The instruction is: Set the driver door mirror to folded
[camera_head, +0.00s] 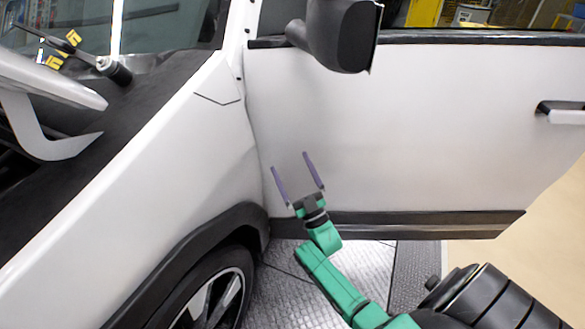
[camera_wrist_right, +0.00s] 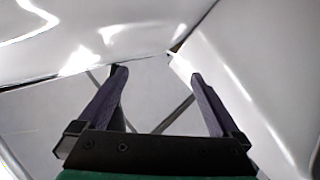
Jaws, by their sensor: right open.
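The driver door mirror (camera_head: 338,32) is a dark housing at the top of the head view, on the front end of the white driver door (camera_head: 400,120). It stands out from the door, and its top is cut off by the picture edge. My right gripper (camera_head: 292,163) is open and empty, below the mirror and in front of the lower door in the head view. Its two purple fingers (camera_wrist_right: 158,80) stand apart in the right wrist view with nothing between them. The mirror cannot be made out in the wrist view. My left gripper is not in view.
The door stands ajar, with its handle (camera_head: 562,112) at the right. The white fender (camera_head: 170,150) and front wheel (camera_head: 215,295) lie left of my right arm. The raised hood (camera_head: 50,80) is at the far left. Open floor (camera_head: 555,225) shows at the right.

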